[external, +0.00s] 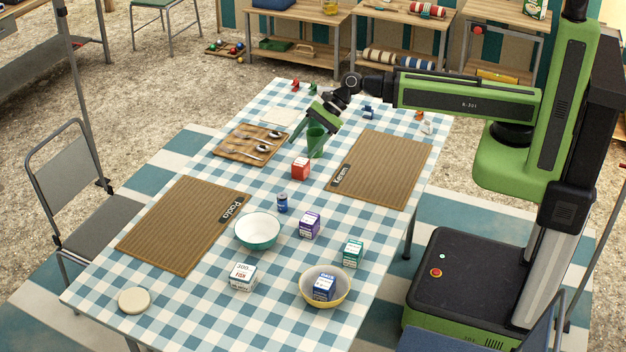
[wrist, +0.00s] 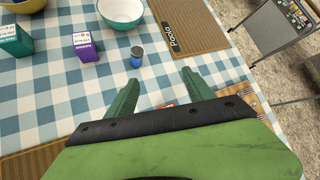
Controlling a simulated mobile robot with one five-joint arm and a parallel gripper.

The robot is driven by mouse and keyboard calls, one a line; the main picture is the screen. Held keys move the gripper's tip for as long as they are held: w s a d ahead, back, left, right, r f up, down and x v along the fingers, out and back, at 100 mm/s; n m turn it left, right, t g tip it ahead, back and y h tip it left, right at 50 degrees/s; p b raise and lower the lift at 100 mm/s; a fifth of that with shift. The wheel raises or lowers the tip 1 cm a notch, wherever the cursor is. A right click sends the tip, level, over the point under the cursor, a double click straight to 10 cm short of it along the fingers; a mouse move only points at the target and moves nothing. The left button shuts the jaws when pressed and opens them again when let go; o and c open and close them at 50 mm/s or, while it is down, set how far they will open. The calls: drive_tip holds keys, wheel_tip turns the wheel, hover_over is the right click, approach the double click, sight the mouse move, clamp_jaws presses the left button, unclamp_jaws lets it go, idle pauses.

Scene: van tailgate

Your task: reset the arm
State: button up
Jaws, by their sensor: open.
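My arm reaches left from its column over the table, well above the cloth.
The checked table (external: 215,285) carries two brown mats (external: 185,225) (external: 385,165), a cutlery board (external: 232,148), a white bowl (external: 258,243), a yellow bowl (external: 345,299) holding a blue box, a blue can (external: 282,203) and several small boxes. A chair (external: 75,190) stands at left.

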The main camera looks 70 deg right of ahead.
drive_tip(key=s+d+n+g+h+p, duration=0.1)
drive_tip(key=d+n+h+p, duration=0.3)
drive_tip(key=d, duration=1.2)
drive_tip(key=s+d+f+n+g+h, duration=0.2)
drive_tip(key=s+d+n+g+h, duration=0.2)
drive_tip(key=s+d+n, duration=0.4)
drive_tip(key=d+n+b, duration=0.1)
drive_tip(key=d+n, duration=0.1)
drive_tip(key=n, duration=0.4)
drive_tip(key=shift+f, duration=0.4)
